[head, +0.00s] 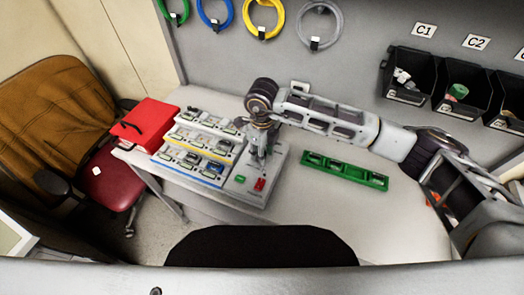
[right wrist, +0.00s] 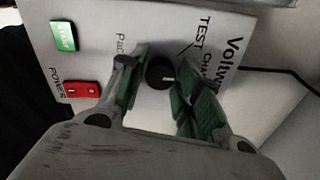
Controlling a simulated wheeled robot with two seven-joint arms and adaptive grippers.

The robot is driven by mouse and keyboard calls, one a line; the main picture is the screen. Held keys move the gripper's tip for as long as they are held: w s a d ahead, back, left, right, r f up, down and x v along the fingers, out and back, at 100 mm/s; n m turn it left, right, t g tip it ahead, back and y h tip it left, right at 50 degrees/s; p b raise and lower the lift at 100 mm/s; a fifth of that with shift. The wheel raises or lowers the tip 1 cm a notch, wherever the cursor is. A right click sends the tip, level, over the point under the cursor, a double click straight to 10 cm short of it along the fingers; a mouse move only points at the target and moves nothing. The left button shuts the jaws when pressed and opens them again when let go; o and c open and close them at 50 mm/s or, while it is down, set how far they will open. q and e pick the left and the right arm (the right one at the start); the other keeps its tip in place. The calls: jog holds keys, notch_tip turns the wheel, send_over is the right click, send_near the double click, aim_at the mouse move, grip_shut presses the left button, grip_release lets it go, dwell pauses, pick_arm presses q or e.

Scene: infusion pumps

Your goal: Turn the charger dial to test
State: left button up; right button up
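The charger (head: 253,178) is a light grey box on the table, with a green panel and a red power switch on its face. In the right wrist view its face (right wrist: 100,30) carries the labels "TEST", "CHA..." and "POWER". The black dial (right wrist: 160,72) has a white pointer mark. My right gripper (right wrist: 158,88) points down at the charger, its green-padded fingers apart on either side of the dial. A gap shows between the fingers and the dial. In the head view the right gripper (head: 259,152) hides the dial. My left gripper is not in view.
Racks of several pumps (head: 200,145) stand left of the charger, beside a red box (head: 148,122). A green tray (head: 345,171) lies to the right. Black bins (head: 410,75) hang on the back wall. The table's front right is clear.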

jog(key=c, duration=0.5)
